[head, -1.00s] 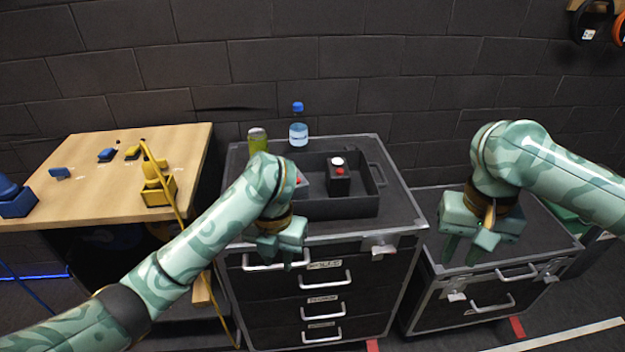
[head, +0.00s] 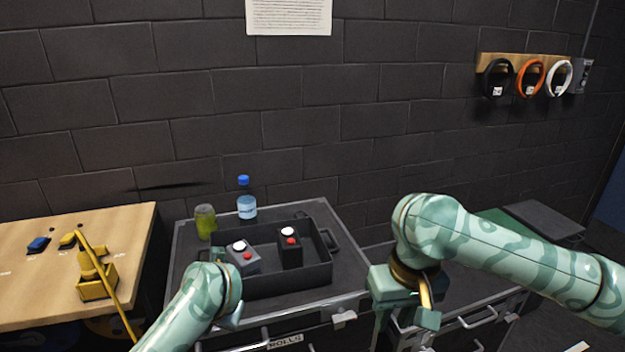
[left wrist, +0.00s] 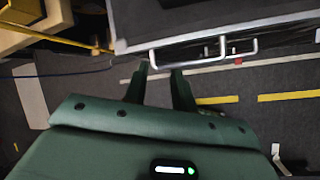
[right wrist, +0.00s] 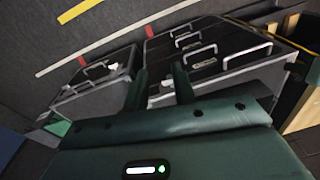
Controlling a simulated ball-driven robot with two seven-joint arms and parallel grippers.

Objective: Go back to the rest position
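My left gripper (left wrist: 160,78) is open and empty in the left wrist view, with a gap between its fingers above the floor. In the head view it is low in the middle, in front of the black cabinet, partly hidden by its own arm. My right gripper (right wrist: 162,82) is open and empty in the right wrist view. In the head view the right gripper (head: 403,335) points down in front of the lower right cabinet. Two button boxes, a grey one (head: 244,264) and a black one (head: 290,256), each with a white and a red button, stand in a black tray (head: 290,285).
A wooden table (head: 40,290) with a yellow device (head: 96,280) is at the left. Headband-like rings (head: 528,78) hang on the wall at the right.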

